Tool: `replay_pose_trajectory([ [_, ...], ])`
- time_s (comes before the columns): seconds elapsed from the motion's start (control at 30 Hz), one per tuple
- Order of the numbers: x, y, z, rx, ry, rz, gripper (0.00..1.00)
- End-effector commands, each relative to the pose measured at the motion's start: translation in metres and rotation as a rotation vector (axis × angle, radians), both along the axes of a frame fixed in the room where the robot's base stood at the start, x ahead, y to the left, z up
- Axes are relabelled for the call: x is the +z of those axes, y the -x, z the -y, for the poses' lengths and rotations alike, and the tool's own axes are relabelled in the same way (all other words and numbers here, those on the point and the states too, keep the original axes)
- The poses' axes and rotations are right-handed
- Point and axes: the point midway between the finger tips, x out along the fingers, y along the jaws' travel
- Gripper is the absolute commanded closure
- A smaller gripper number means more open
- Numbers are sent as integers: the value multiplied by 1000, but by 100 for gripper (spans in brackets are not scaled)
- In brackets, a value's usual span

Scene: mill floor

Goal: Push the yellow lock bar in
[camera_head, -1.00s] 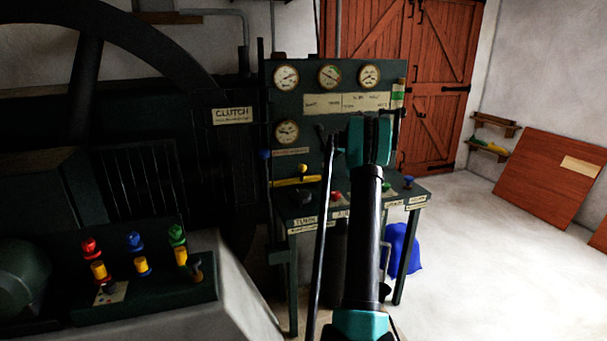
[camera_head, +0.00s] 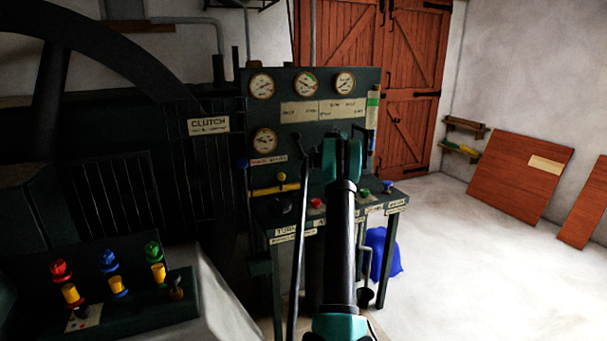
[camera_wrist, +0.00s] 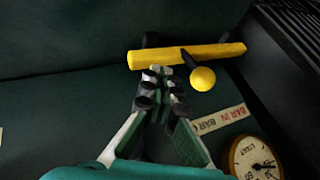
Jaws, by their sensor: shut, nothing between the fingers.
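The yellow lock bar (camera_head: 275,190) lies across the left part of the green panel, with a round yellow knob (camera_head: 281,176) just above it. In the wrist view the bar (camera_wrist: 215,51) runs across the upper middle, and the knob (camera_wrist: 202,79) hangs at its right on a dark stem. My gripper (camera_wrist: 160,82) is shut and empty; its fingertips point at the bar, near its left half. I cannot tell whether they touch it. In the head view my gripper (camera_head: 341,140) shows in front of the panel, right of the bar.
The panel carries several gauges (camera_head: 262,86). A label (camera_wrist: 222,119) and a gauge (camera_wrist: 256,158) show below the bar in the wrist view. A shelf with red (camera_head: 317,203) and other knobs juts out below. A console with coloured plugs (camera_head: 108,262) stands at left.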

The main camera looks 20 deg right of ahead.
Motion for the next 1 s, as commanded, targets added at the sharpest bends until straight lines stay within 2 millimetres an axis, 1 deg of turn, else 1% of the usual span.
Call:
replay_pose_trajectory([
  [0.03, -9, -5, -5, 2, 0, 0, 100],
  [0.33, -54, -31, -29, 2, 0, 0, 100],
  [0.37, -50, -31, -36, 3, -1, 0, 100],
  [0.43, -50, -32, -46, 3, 1, 0, 100],
  [0.6, -49, -34, -61, 2, 0, 0, 100],
  [0.77, -49, -35, -66, 1, 1, 0, 100],
  [1.0, -49, -35, -66, 1, 1, 0, 100],
])
